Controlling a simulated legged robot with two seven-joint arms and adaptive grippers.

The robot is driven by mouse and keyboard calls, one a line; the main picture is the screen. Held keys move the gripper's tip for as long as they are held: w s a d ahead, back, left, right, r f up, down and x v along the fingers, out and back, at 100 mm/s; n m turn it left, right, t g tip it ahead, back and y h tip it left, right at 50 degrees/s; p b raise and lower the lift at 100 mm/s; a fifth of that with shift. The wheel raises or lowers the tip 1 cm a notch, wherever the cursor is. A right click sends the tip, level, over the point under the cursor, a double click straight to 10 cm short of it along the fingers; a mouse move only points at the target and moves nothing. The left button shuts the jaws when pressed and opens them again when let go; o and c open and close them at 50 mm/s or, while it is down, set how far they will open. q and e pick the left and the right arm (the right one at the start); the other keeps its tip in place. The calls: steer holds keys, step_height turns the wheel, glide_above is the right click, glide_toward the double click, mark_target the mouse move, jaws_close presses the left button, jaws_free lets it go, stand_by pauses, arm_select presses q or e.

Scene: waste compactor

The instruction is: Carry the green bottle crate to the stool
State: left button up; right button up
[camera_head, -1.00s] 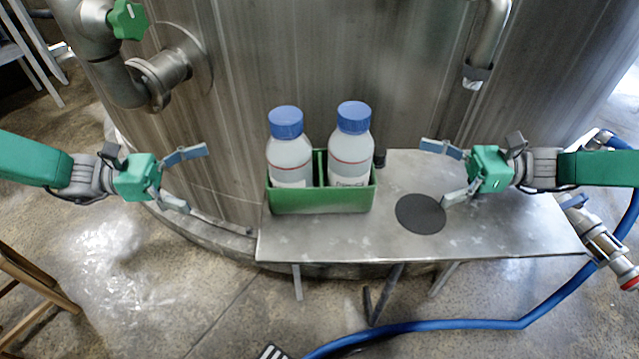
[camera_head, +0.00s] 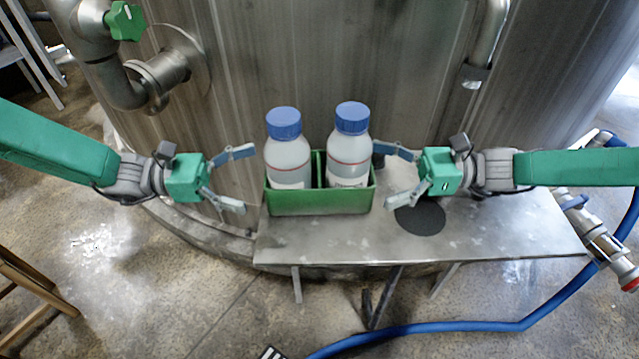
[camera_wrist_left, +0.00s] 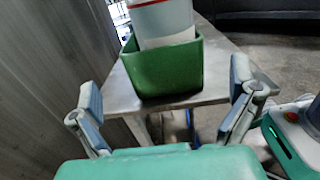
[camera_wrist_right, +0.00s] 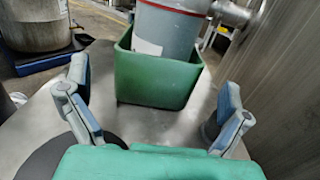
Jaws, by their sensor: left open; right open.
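The green bottle crate (camera_head: 320,201) stands upright on a metal shelf (camera_head: 480,232) in front of the steel tank. It holds two white bottles with blue caps, a left one (camera_head: 287,160) and a right one (camera_head: 349,155). My left gripper (camera_head: 240,180) is open just left of the crate, fingers pointing at its end wall. My right gripper (camera_head: 384,174) is open just right of the crate, facing its other end. Both wrist views show the crate's end wall (camera_wrist_left: 165,70), (camera_wrist_right: 155,80) ahead between the open fingers, apart from them. The stool cannot be identified for certain.
A dark round disc (camera_head: 420,217) lies on the shelf under my right gripper. A blue hose (camera_head: 470,324) runs across the floor and up the right side. A valve pipe (camera_head: 150,80) juts from the tank at left. Wooden legs (camera_head: 35,285) stand at lower left.

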mark_target(319, 183)
arm_select(q)
steer(key=shift+d, duration=2.35)
arm_select(e)
steer(key=shift+a, duration=2.35)
arm_select(q)
steer(key=c, duration=1.1)
arm_select(e)
steer(key=c, duration=1)
arm_select(q)
steer(key=shift+c, duration=0.5)
arm_select(e)
steer(key=shift+c, duration=0.3)
arm_select(q)
steer(key=shift+w+a, duration=0.1)
steer(key=shift+r, duration=0.1)
arm_select(e)
steer(key=shift+r, duration=0.1)
